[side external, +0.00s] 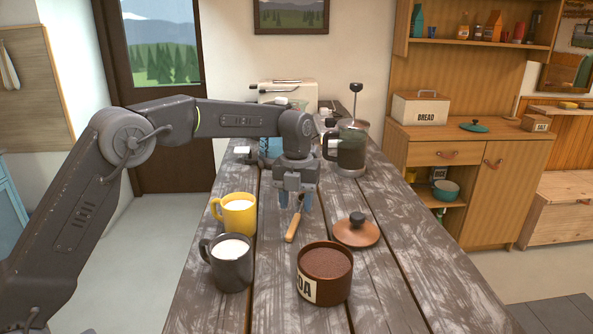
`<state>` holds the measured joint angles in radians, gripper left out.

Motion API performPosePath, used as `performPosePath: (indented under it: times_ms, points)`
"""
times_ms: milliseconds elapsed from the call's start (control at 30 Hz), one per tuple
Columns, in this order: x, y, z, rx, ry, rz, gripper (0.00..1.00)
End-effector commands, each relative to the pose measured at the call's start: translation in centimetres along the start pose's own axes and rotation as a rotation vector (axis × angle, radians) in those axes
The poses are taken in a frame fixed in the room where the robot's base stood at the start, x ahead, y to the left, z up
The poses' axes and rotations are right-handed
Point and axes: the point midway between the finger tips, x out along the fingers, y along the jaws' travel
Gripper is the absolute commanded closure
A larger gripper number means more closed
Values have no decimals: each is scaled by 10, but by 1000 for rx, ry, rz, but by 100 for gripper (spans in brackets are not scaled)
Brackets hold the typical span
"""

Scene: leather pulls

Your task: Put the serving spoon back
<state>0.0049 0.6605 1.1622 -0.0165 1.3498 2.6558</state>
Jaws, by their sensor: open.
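The serving spoon (293,226) has a light wooden handle and lies on the grey wooden table. Its handle points toward the camera, and its far end is partly hidden by my gripper. My gripper (294,204) points down over the far end of the spoon, with its fingers open around or beside it; I cannot tell whether they touch it. An open brown canister (324,292) filled with brown powder stands at the front, its label partly visible. Its brown lid (357,231) with a dark knob lies on the table behind it, right of the spoon.
A yellow mug (236,215) and a dark grey mug (228,264), both with white contents, stand left of the spoon. A French press (351,148) and a toaster (283,92) stand farther back. The table's right front is clear.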

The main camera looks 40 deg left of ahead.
Motion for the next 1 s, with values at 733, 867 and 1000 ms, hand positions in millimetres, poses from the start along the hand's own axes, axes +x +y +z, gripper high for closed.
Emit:
performPosePath:
  times_ms: [733, 867, 1000]
  points:
    - [-109, 0, 0, -1, 0, 0, 54]
    - [-114, 2, -4, -46, -9, -5, 54]
    - [-132, 13, -25, -263, -47, -31, 54]
